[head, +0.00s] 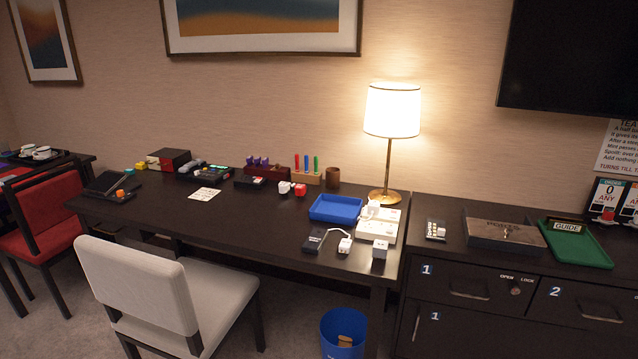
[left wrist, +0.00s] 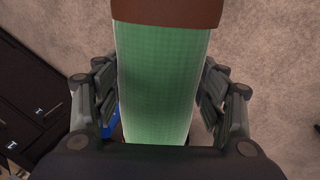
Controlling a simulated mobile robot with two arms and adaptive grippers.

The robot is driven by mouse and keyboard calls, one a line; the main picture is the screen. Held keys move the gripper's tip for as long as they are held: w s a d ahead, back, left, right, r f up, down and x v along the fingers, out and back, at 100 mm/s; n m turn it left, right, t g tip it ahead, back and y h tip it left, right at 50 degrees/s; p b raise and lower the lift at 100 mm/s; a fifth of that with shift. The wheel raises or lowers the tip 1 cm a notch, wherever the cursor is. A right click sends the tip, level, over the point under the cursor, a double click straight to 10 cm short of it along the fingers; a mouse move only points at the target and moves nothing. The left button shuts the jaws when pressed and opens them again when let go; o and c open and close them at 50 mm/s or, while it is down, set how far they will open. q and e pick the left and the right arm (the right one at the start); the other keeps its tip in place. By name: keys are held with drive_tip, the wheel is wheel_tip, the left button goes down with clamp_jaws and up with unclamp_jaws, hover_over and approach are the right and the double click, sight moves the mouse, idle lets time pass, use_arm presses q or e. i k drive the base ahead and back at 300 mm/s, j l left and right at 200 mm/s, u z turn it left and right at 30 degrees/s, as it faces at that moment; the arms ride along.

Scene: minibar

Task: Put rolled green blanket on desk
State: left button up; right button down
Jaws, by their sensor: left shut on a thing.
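The rolled green blanket (left wrist: 160,85) is in the left wrist view, with a brown band (left wrist: 168,12) at the top of the picture. My left gripper (left wrist: 160,100) is shut on it, with a finger on each side of the roll. Neither the blanket nor either gripper shows in the head view. The dark desk (head: 270,218) stands against the wall in the head view. My right gripper is not in view.
The desk holds a lit lamp (head: 390,125), a blue tray (head: 336,208), a white card (head: 204,194) and several small items. A pale chair (head: 150,290) stands in front, a blue bin (head: 342,335) below. A drawer cabinet (head: 470,262) is at right. The desk's front middle is fairly clear.

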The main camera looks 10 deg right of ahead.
sight(247, 203)
drive_tip(key=i+l+z, duration=0.15)
drive_tip(key=i, duration=0.65)
drive_tip(key=i+l+z, duration=0.1)
drive_tip(key=i, duration=0.65)
drive_tip(key=i+j, duration=0.25)
drive_tip(key=i, duration=0.25)
drive_tip(key=i+j, duration=0.25)
drive_tip(key=i, duration=0.3)
